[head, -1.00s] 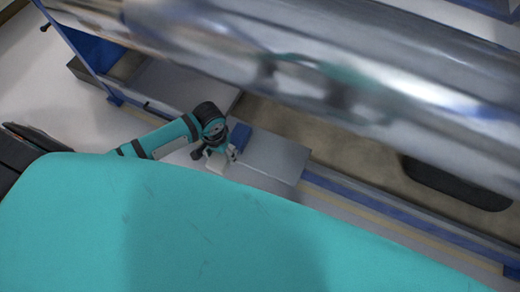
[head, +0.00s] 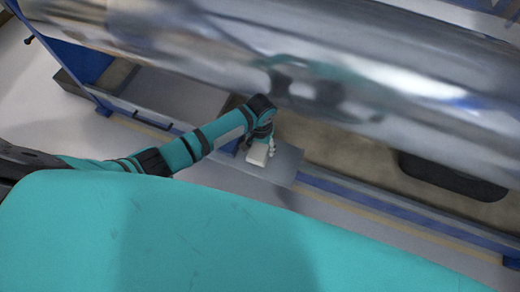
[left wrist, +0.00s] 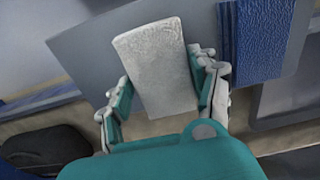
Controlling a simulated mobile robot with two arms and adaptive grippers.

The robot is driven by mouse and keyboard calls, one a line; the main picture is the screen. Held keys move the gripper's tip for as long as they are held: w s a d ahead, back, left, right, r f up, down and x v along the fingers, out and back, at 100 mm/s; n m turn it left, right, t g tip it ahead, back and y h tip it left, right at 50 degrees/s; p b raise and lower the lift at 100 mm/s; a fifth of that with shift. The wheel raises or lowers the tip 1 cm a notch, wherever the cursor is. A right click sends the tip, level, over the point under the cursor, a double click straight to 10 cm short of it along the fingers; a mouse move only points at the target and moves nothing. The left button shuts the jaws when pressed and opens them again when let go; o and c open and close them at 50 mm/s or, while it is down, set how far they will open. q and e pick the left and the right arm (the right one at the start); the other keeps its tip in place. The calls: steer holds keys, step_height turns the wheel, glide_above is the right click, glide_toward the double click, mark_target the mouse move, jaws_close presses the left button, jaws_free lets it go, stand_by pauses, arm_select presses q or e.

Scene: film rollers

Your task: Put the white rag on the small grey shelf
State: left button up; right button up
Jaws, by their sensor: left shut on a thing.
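The white rag (head: 256,155) is a small pale block. My left gripper (head: 265,143) is shut on it, above the small grey shelf (head: 286,166). In the left wrist view the rag (left wrist: 157,62) sits between the two fingers of the gripper (left wrist: 162,84), with the flat grey shelf (left wrist: 85,50) behind it. I cannot tell whether the rag touches the shelf. My right gripper is not in view.
A blue ribbed thing (left wrist: 262,40) lies on the shelf beside the rag. A large shiny metal roller (head: 330,70) runs above and behind the shelf. A black object (head: 450,176) lies to the right. The shelf's right part looks bare.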

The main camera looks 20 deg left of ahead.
mark_target(260, 148)
arm_select(q)
step_height(260, 148, down, 2)
steer(key=shift+a+f, duration=0.1)
steer(key=o, duration=1)
steer(key=shift+o, duration=0.2)
step_height(260, 148, up, 12)
steer(key=p, duration=0.2)
